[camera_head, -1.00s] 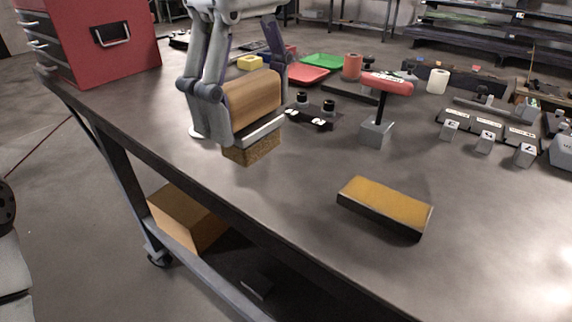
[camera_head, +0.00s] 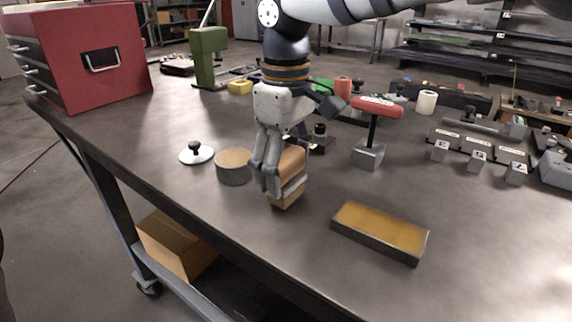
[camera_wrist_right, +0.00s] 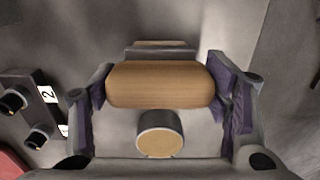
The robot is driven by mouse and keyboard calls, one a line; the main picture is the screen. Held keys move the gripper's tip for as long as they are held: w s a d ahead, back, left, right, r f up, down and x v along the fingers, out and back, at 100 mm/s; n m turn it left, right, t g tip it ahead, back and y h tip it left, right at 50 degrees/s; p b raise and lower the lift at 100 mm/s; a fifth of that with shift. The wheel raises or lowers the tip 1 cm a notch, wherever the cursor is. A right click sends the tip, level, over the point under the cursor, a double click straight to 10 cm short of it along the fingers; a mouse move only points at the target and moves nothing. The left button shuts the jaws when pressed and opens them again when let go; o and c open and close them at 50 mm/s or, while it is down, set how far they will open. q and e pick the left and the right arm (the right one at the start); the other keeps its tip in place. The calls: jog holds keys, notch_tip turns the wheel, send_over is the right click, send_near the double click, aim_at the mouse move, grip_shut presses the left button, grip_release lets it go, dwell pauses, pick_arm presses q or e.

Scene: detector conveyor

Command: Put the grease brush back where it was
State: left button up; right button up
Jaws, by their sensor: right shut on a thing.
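The grease brush is a block with a rounded wooden handle (camera_head: 291,160) and tan bristles (camera_head: 287,199) on its underside. My right gripper (camera_head: 279,168) is shut on the handle from above, with the bristles facing down. In the right wrist view, the handle (camera_wrist_right: 160,84) lies crosswise between the purple-padded fingers (camera_wrist_right: 160,92). The bristles are low over the bench; I cannot tell whether they touch it. An open round tin (camera_head: 234,174) with a tan top stands just left of the brush. A long dark tray (camera_head: 375,246) with a yellow surface lies to the right. My left gripper is out of view.
A metal lid with a black knob (camera_head: 196,154) lies left of the tin. A red-handled tool on a metal block (camera_head: 368,155) stands behind the tray. A red drawer chest (camera_head: 85,60) fills the far left. The bench's front right is clear.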

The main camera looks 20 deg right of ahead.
jog(key=o, duration=1.1)
jog(key=shift+f, duration=0.15)
notch_tip(320, 180, up, 11)
jog(key=shift+w+r+b, duration=0.1)
jog(key=shift+r+b, duration=0.05)
jog(key=shift+b, duration=0.15)
jog(key=shift+r, duration=0.55)
